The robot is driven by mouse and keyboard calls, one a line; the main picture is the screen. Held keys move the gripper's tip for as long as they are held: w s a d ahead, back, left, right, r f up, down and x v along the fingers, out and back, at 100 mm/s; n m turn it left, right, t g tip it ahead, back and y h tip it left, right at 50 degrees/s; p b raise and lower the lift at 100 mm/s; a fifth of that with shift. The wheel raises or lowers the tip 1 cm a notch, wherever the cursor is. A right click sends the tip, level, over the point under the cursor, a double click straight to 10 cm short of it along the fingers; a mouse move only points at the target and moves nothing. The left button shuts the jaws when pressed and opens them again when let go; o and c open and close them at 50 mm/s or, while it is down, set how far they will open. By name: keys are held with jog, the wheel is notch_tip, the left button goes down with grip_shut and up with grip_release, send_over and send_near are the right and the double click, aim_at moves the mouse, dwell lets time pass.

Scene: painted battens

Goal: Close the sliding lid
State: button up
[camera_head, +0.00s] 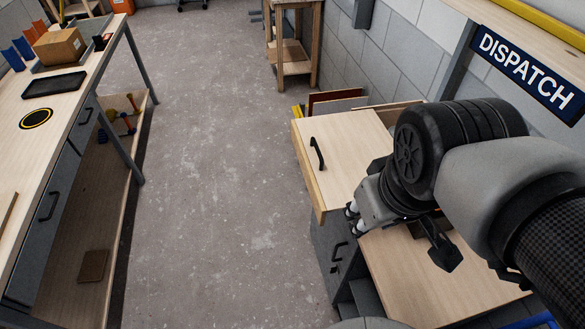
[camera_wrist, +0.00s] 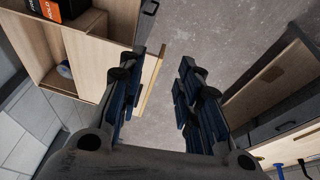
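The sliding lid (camera_head: 345,150) is a pale wooden panel with a black bar handle (camera_head: 317,154) near its left edge. It also shows in the wrist view (camera_wrist: 95,55), where it covers only part of its box; an uncovered compartment (camera_wrist: 48,22) lies to its left. My arm hides part of the box's far side.
The open compartment holds a dark box with orange marking (camera_wrist: 60,8) and a roll (camera_wrist: 65,71). Grey drawers (camera_head: 335,258) stand below. A workbench (camera_head: 60,110) with trays is at left, with bare floor (camera_head: 215,170) between. A DISPATCH sign (camera_head: 528,72) hangs behind my arm.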

jog(key=w+n, duration=0.1)
jog(key=w+a+n, duration=0.1)
jog(key=w, duration=0.1)
jog(key=w+a+n+g, duration=0.1)
jog(key=w, duration=0.1)
jog(key=shift+w+a+f+n, duration=0.15)
jog(key=shift+w+f+n, duration=0.1)
jog(key=shift+f+n, duration=0.15)
jog(key=c, duration=0.5)
jog(key=w+a+f+n, duration=0.1)
jog(key=w, duration=0.1)
jog(key=w+a+f+n, duration=0.1)
jog(key=w+n, duration=0.1)
jog(key=w+a+f+n+g+h, duration=0.1)
jog(key=w, duration=0.1)
jog(key=shift+a+f+n+p, duration=0.15)
jog(key=shift+a+n+p, duration=0.25)
grip_shut()
jog(key=w+a+f+n+g+h, duration=0.1)
jog(key=w+a+f+n+h, duration=0.1)
jog(key=w+a+f+n, duration=0.75)
jog(key=d+f+b, duration=0.1)
jog(key=d+f, duration=0.2)
jog(key=f, duration=0.2)
jog(key=s+d+f+b, duration=0.1)
jog(key=d+f+b, duration=0.1)
jog(key=d+f, duration=0.2)
jog(key=shift+f+m, duration=0.45)
jog(key=shift+f, duration=0.85)
